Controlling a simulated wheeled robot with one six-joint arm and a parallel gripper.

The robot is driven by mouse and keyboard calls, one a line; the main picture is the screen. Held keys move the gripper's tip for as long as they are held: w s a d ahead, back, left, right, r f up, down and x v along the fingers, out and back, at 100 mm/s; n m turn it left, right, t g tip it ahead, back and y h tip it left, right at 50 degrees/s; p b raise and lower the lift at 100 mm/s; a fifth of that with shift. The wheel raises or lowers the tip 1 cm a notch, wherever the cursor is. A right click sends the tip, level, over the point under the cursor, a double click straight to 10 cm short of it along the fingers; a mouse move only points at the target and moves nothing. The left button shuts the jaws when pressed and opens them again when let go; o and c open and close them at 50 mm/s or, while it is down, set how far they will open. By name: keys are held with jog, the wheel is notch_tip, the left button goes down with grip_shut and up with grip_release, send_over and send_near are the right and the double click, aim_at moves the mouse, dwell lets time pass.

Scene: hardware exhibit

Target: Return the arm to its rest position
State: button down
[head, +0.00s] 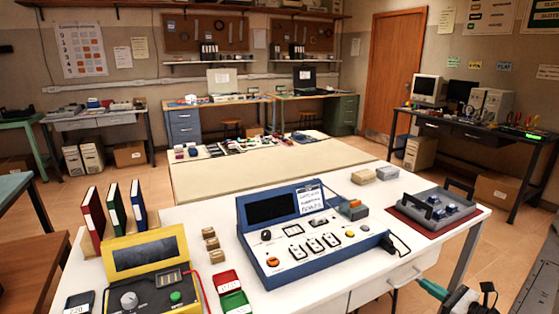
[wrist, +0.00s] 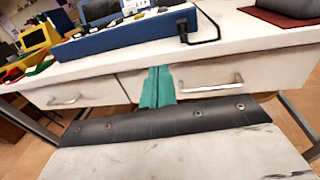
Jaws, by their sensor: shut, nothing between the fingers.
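My gripper (head: 430,286) is at the lower right of the head view, in front of the white table's drawer side. Its teal fingers also show in the wrist view (wrist: 158,74). They are closed together with nothing between them. In the wrist view the fingers point at the table's front, between two drawer handles. I cannot tell whether they touch it. Part of my arm is cut off by the head view's bottom edge.
The white table (head: 320,292) carries a blue console (head: 285,272), a yellow device (head: 150,250), red and green trays (head: 232,300) and a grey device on a red mat (head: 405,222). Drawer handles (wrist: 210,87) stick out from its front. Open floor (head: 512,232) lies to the right.

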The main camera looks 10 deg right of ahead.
jog(key=s+a+r+n+g+y, duration=0.5)
jog(key=s+a+r+n+g, duration=0.65)
jog(key=a+n+g, duration=0.4)
jog(key=s+a+r+n+h, duration=0.2)
jog(key=s+r+n+h, duration=0.4)
jog(key=r+n, duration=0.1)
jog(key=s+a+r+n+t+h, duration=0.1)
jog(key=s+a+r+n+h, duration=0.1)
jog(key=s+r+n+h, duration=0.4)
jog(key=shift+s+a+r+n+h, duration=0.2)
jog(key=shift+r+n+h, duration=0.4)
jog(key=shift+r+n, duration=0.8)
